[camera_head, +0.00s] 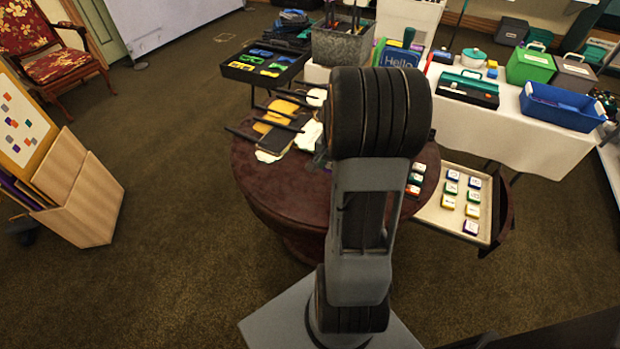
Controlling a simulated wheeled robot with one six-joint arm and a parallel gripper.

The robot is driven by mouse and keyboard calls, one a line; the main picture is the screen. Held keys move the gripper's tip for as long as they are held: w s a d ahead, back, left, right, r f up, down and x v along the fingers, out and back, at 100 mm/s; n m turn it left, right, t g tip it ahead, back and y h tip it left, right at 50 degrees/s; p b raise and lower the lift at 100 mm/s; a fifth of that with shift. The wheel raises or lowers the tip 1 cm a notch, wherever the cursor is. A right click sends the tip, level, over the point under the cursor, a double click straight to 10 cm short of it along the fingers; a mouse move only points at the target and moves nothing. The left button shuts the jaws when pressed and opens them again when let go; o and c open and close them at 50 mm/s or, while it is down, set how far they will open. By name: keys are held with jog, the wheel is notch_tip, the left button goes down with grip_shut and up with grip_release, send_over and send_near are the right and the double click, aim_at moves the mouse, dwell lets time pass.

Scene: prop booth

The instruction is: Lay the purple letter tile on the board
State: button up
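Several letter tiles with white tops and coloured sides lie in a beige tray (424,217) at the right of the round table. Two of them look purple or blue-violet: one near the tray's far right (475,183) and one near its front right (470,228). Their letters are too small to read. A short row of tiles (415,178) lies at the round table's right edge, partly hidden by my arm. I cannot tell which surface is the board. My gripper does not show; my arm blocks the middle of the view.
The round brown table (270,185) also holds dark bars and yellow and white pieces. Behind it, a white-covered table (450,115) carries a toolbox (468,90), a blue bin (562,106) and a green box (528,68). Carpet at left centre is clear.

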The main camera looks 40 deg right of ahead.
send_over(309, 181)
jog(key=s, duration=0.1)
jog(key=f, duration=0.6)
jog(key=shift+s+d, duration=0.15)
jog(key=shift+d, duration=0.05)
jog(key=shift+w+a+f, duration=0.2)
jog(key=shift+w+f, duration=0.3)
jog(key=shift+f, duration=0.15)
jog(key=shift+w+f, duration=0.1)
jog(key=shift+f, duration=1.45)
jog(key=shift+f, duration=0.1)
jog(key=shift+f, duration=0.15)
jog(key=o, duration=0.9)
